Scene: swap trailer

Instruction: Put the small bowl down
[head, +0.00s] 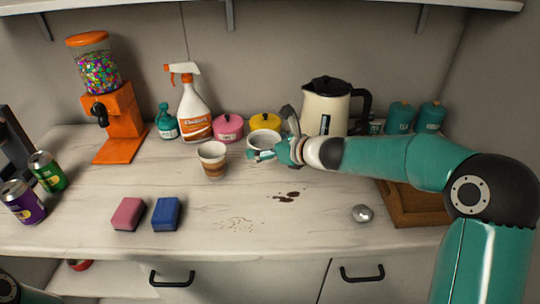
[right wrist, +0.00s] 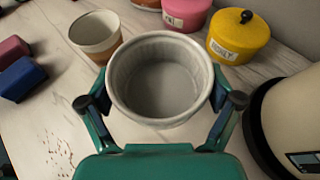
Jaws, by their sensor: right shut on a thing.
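The small bowl (head: 264,138) is pale grey-white, round and empty. It is at the back middle of the counter in the head view, in front of the yellow pot. My right gripper (head: 268,154) is shut on the bowl. In the right wrist view the bowl (right wrist: 160,80) sits upright between the two fingers, one on each side. Its underside is hidden, so I cannot tell whether it touches the counter. My left gripper is not in view.
A striped cup (head: 212,160) stands just left of the bowl. Pink (head: 228,128) and yellow (head: 265,121) lidded pots are behind it, and a kettle (head: 326,108) stands to the right. Sponges (head: 166,214) lie front left. The counter's middle front (head: 240,200) is free apart from stains and crumbs.

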